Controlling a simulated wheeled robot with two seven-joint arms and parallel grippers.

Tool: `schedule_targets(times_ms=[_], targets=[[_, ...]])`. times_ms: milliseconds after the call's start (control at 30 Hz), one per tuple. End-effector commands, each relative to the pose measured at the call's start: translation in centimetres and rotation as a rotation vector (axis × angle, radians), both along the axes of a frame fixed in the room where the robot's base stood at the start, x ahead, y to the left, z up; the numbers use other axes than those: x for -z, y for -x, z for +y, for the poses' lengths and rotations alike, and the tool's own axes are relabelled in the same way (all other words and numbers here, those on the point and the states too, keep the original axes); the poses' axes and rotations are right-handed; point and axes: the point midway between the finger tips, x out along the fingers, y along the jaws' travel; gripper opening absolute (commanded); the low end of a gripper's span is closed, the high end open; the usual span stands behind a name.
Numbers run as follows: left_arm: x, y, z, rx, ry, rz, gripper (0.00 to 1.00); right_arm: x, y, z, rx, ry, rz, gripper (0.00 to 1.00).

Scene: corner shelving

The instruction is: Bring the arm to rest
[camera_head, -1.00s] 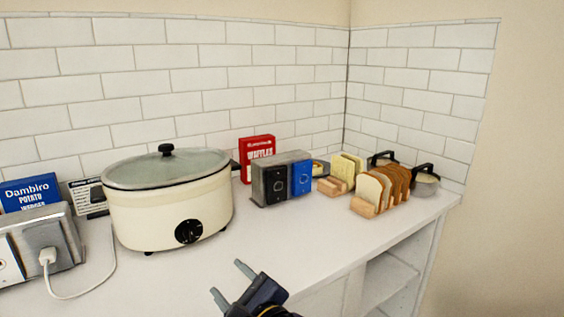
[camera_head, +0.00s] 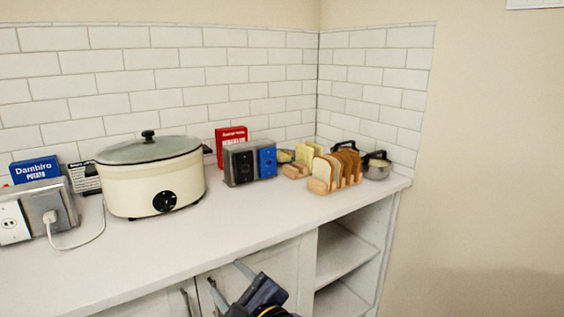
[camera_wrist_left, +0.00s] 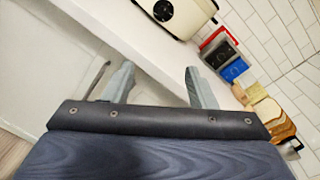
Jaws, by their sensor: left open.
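My left gripper (camera_head: 228,283) shows at the bottom of the head view, in front of the cabinet doors and below the counter's front edge. Its two grey fingers are apart with nothing between them. In the left wrist view the open fingers (camera_wrist_left: 158,88) point toward the counter, with the cabinet front behind them. My right gripper is in neither view.
A cream slow cooker (camera_head: 155,180) stands on the white counter (camera_head: 215,222). Open shelves (camera_head: 345,245) lie below right.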

Motion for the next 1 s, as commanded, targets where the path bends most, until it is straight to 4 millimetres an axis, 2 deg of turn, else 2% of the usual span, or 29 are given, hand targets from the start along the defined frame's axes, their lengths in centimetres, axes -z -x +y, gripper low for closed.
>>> schedule_targets(times_ms=[367,567,667,800,900,1000], targets=[[3.1,1.0,5.0,-0.127,0.199,0.107,0.51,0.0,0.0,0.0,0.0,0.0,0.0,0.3],[6.2,3.1,9.4,-0.268,0.422,0.199,0.51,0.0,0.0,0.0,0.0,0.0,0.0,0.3],[8.3,5.1,11.8,-0.37,0.59,0.252,0.51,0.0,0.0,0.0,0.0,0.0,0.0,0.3],[11.2,9.4,14.5,-0.555,0.91,0.308,0.51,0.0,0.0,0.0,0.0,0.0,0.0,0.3],[12.8,13.5,15.4,-0.724,1.224,0.311,0.51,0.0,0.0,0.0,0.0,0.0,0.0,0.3],[13.2,17.1,15.0,-0.879,1.535,0.263,0.51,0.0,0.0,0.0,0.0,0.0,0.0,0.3]])
